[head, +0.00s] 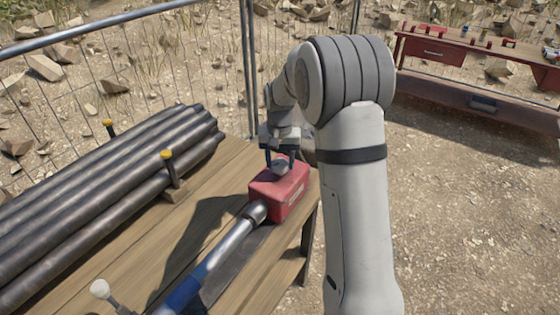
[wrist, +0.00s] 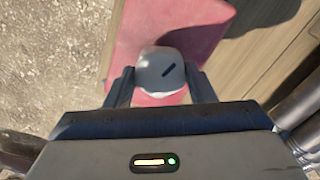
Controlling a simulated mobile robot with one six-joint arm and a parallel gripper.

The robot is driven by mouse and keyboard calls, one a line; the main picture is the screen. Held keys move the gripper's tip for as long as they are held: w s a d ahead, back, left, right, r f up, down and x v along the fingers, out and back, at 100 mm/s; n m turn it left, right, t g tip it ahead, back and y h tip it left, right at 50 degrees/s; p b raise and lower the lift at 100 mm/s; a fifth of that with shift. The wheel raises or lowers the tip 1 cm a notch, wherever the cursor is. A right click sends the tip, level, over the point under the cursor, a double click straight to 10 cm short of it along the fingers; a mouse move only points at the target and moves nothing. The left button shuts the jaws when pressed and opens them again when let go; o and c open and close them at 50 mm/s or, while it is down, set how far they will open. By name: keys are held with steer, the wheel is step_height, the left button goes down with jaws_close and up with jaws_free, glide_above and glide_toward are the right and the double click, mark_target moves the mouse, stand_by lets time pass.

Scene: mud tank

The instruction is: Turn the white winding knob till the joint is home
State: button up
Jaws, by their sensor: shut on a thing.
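The winding knob (head: 281,168), pale grey here, stands on top of a red box (head: 290,192) at the table's right end. My gripper (head: 280,159) reaches down from above and is shut on the knob. In the wrist view the knob (wrist: 160,68) sits between the two dark fingers of my gripper (wrist: 159,78). A short dark slanted mark shows on the knob's top. The red box (wrist: 190,30) lies beneath it. A silver rod (head: 222,250) with a blue section meets the box's front left side. How the joint sits inside the box is hidden.
The wooden table (head: 115,262) carries several dark pipes (head: 100,165) at left, beside yellow-topped posts (head: 168,158). A white ball-ended handle (head: 99,287) stands near the front. A wire fence (head: 150,65) runs behind. A red bench (head: 440,50) stands far right, past open ground.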

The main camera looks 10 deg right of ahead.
mark_target(280, 162)
steer(key=shift+m, duration=0.3)
steer(key=o, duration=1)
steer(key=shift+c, duration=0.2)
steer(key=shift+r, duration=0.1)
step_height(280, 162, up, 8)
steer(key=shift+f+b, duration=0.15)
steer(key=shift+b, duration=0.2)
